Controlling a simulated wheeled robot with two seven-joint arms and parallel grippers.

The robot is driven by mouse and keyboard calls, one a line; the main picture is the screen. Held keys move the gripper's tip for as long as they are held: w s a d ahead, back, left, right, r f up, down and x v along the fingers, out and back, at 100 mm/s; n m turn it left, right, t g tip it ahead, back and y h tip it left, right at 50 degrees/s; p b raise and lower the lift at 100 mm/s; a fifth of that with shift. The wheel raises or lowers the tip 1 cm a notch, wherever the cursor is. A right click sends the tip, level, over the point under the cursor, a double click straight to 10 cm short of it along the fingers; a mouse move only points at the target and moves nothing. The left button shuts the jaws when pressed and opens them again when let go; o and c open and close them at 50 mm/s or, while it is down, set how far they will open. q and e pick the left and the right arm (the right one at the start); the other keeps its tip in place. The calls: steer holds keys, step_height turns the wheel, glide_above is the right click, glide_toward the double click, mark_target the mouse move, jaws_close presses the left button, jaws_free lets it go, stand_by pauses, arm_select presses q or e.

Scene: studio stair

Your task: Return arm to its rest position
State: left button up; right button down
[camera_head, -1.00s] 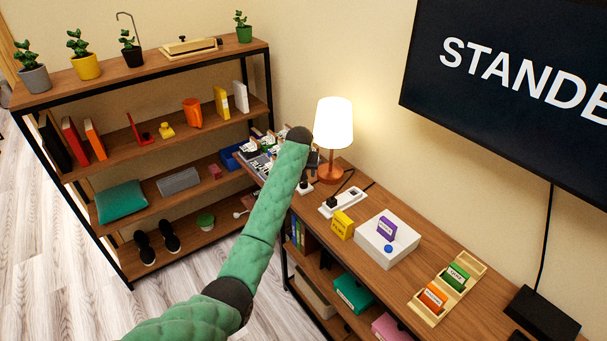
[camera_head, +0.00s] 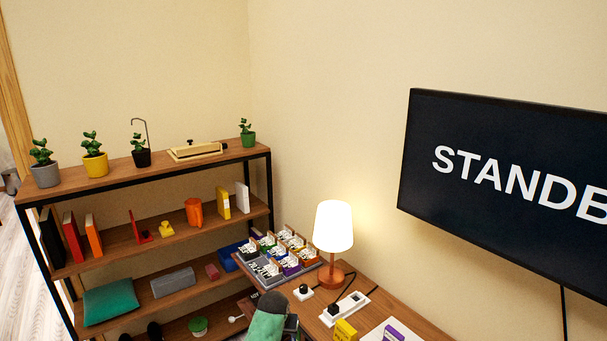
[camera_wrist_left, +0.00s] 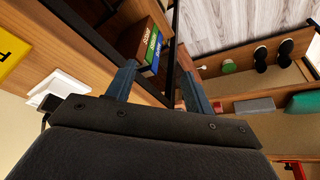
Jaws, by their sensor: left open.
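My left arm, in a green padded sleeve, shows only at the bottom edge of the head view, in front of the cabinet top. A dark part of my left gripper (camera_head: 291,325) shows beside the sleeve's dark end. In the left wrist view the two fingers of my left gripper (camera_wrist_left: 158,82) stand apart with nothing between them. Beyond them are the cabinet's edge and the floor. My right gripper is in neither view.
A lit lamp (camera_head: 333,228), a sorting tray (camera_head: 262,277), a power strip (camera_head: 347,308) and a yellow box (camera_head: 345,331) stand on the wooden cabinet (camera_head: 395,311). A shelf unit (camera_head: 108,178) with plants is at left. A screen (camera_head: 500,190) hangs at right. Books (camera_wrist_left: 152,47) show below the cabinet top.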

arm_select(q)
steer(key=s+a+f, duration=0.2)
steer(key=s+a, duration=0.2)
steer(key=s, duration=0.8)
steer(key=s+a+f, duration=0.2)
steer(key=s+a, duration=0.3)
steer(key=s, duration=0.8)
steer(key=s+a+r, duration=0.3)
steer(key=s, duration=0.9)
steer(key=s+a+r, duration=0.3)
steer(key=s+a, duration=0.1)
steer(key=s, duration=0.7)
step_height(320, 180, down, 26)
steer(key=w+d+r+g+b, duration=0.1)
steer(key=w+d+b, duration=0.1)
steer(key=s+f, duration=0.4)
steer(key=f, duration=0.8)
steer(key=s+f+g, duration=0.1)
steer(key=s+f, duration=0.3)
steer(key=f, duration=0.9)
steer(key=shift+s+f+m+y+b, duration=0.15)
steer(key=shift+m+y+b, duration=0.15)
steer(key=shift+m+b, duration=0.1)
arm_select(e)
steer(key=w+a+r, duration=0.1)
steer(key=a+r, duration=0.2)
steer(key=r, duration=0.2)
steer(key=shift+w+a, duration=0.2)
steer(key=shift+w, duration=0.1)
